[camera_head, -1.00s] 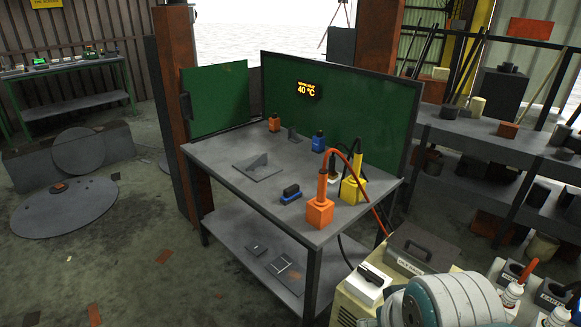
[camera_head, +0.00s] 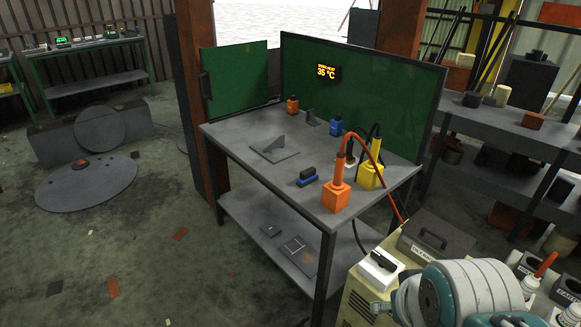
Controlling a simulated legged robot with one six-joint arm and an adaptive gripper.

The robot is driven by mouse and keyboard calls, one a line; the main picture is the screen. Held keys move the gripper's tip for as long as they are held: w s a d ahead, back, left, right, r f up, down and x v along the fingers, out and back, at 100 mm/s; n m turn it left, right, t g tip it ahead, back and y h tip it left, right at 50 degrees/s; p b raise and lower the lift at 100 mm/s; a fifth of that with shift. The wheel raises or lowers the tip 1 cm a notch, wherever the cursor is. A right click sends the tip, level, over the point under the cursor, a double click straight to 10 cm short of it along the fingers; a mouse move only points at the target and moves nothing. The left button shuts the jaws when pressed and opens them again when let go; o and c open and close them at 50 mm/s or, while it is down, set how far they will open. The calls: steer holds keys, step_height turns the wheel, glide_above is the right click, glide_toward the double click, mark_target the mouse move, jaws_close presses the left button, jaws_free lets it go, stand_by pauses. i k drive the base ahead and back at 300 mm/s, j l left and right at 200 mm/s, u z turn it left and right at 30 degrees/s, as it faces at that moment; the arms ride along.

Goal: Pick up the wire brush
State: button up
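A small blue and black block-shaped tool (camera_head: 307,177), which looks like the wire brush, lies on the grey work table (camera_head: 245,140) near its front edge. Its bristles cannot be made out at this size. It lies left of an orange block with an upright orange handle (camera_head: 336,196), with a gap between them. Part of my white and teal arm shows at the bottom right, beyond the table's near right corner. My gripper is not in view, and nothing of mine touches the brush.
A metal plate with an upright fin (camera_head: 274,149) lies behind the brush. A yellow block (camera_head: 370,176) with a cable stands on the right. Green panels (camera_head: 350,95) close the table's back; one display reads 35 °C. A cream cabinet (camera_head: 375,297) stands at front right.

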mark_target(307, 176)
steer(key=k+u, duration=0.1)
steer(key=u, duration=0.45)
steer(key=i+j+u, duration=0.1)
steer(key=i+u, duration=0.15)
steer(key=i, duration=0.2)
steer(key=i+u, duration=0.3)
steer(key=i, duration=0.15)
steer(key=i+j, duration=0.1)
steer(key=i, duration=1.35)
steer(key=i+z, duration=0.15)
steer(key=z, duration=0.25)
steer(key=i+z, duration=0.15)
steer(key=z, duration=0.3)
steer(key=i+j+z, duration=0.1)
steer(key=z, duration=1.25)
steer(key=i+j, duration=0.05)
